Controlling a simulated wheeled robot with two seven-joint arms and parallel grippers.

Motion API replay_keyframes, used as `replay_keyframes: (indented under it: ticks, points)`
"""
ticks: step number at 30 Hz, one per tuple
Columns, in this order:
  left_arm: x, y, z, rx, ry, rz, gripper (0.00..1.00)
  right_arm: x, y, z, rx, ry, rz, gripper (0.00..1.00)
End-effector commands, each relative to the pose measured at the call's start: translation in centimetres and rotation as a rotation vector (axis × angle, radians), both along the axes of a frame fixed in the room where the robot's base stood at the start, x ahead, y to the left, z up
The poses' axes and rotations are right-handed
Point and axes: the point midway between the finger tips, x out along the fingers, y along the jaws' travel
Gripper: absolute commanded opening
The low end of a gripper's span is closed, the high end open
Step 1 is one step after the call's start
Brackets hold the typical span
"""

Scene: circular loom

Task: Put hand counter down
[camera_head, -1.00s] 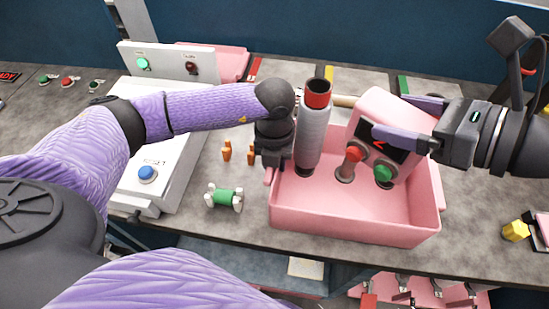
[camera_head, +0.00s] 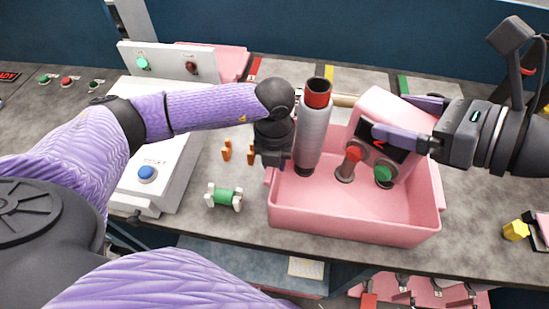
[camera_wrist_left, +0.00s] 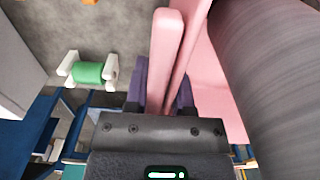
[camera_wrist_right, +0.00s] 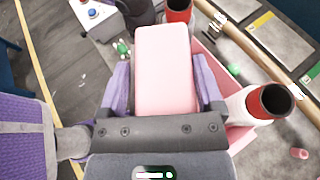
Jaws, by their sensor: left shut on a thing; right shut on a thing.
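The hand counter appears to be the pink box (camera_head: 385,105) with a dark display bearing a red mark. It is tilted over the right part of the pink bin (camera_head: 350,225). My right gripper (camera_head: 411,118) is shut on it, and the right wrist view shows its pink back (camera_wrist_right: 164,65) between the two purple fingers. A red knob (camera_head: 353,154) and a green knob (camera_head: 383,173) show at its lower edge; I cannot tell whether they belong to it. My left gripper (camera_wrist_left: 162,88) is shut on a pink upright part at the bin's left side. Its fingertips are hidden in the head view.
A grey cylinder with a red top (camera_head: 314,125) stands at the bin's left end. A green spool (camera_head: 225,197) and orange pegs (camera_head: 226,151) lie left of the bin. A white box with a blue button (camera_head: 147,174) stands farther left.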

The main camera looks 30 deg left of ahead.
Motion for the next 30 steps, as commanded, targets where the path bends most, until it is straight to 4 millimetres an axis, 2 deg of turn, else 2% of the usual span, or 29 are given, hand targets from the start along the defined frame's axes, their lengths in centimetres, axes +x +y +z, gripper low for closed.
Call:
replay_keyframes:
  ticks: [14, 17, 21, 27, 30]
  points:
    - [0.0, 0.0, 0.0, 0.001, -0.001, 0.001, 0.0, 0.1, 0.0, -0.1, 0.0, 0.001, 0.002, 0.03]
    - [0.0, 0.0, 0.0, 0.0, -0.001, 0.0, 0.0, 1.1, 0.2, -2.5, -0.009, 0.012, 0.034, 0.03]
    - [0.0, 0.0, 0.0, 0.0, -0.001, 0.0, 0.0, 2.1, 0.8, -7.9, -0.01, 0.017, 0.121, 0.03]
    - [0.0, 0.0, 0.0, 0.0, -0.001, 0.001, 0.0, 2.1, 1.1, -13.7, 0.001, 0.013, 0.167, 0.03]
    - [0.0, 0.0, 0.0, 0.0, -0.001, 0.001, 0.0, 2.1, 1.1, -15.6, 0.0, 0.009, 0.167, 0.03]
